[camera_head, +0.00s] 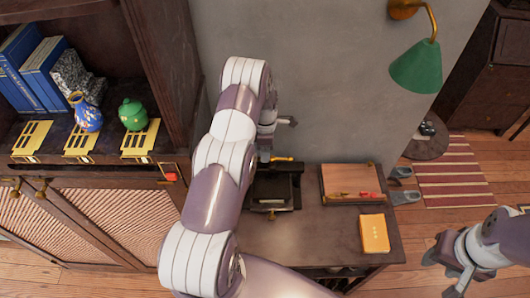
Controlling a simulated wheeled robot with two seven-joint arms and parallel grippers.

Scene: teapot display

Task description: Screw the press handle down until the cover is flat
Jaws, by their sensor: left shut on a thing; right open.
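A small dark press (272,190) stands on the wooden cabinet top, partly hidden behind my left arm. Its brass handle (284,159) shows at the top, just right of my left gripper's fingers. My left gripper (265,155) points down over the press and is shut on the handle; the grip itself is mostly hidden by my arm. From this angle I cannot tell whether the press cover is flat. My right gripper (449,270) is open and empty at the lower right, above the floor and away from the press.
A wooden tray (336,178) with small red items and a yellow book (374,233) lie right of the press. A green lamp (417,67) hangs from the wall. A shelf (165,100) with a blue vase (86,112) and green pot (132,114) stands at left.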

